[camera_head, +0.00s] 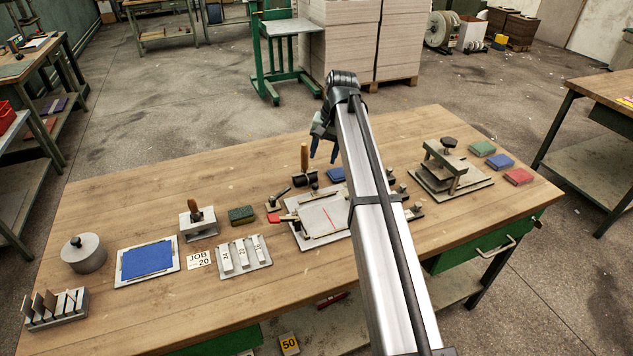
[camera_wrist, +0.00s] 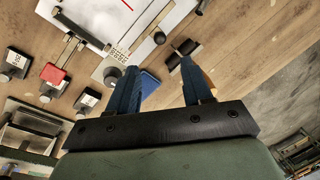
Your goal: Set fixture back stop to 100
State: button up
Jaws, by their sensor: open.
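The fixture (camera_head: 312,225) is a pale plate with a red line, left of my arm on the bench. It also shows in the wrist view (camera_wrist: 95,15), cut off by the top edge. A strip with small markings (camera_wrist: 120,54) and dark round knobs (camera_wrist: 158,38) lies along its edge. I cannot tell the stop's setting or read the markings. My gripper (camera_head: 325,150) is open and empty above the bench, beyond the fixture. Its blue fingers also show in the wrist view (camera_wrist: 158,85). My arm hides part of the fixture's right side.
A black roller with a wooden handle (camera_head: 304,177) and a blue pad (camera_head: 336,174) lie behind the fixture. A red-handled piece (camera_head: 274,217) is at its left. A press-like device (camera_head: 446,170) stands at right. Small labelled blocks (camera_head: 243,257) sit at front left.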

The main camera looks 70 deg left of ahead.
aim_at(316, 184)
jog(key=f, duration=0.3)
jog(key=s+f, duration=0.1)
jog(key=f, duration=0.3)
jog(key=a+f, duration=0.1)
jog(key=f, duration=0.3)
jog(key=shift+s+a, duration=0.1)
jog(key=shift+s, duration=0.3)
jog(key=shift+c, duration=0.3)
grip_shut()
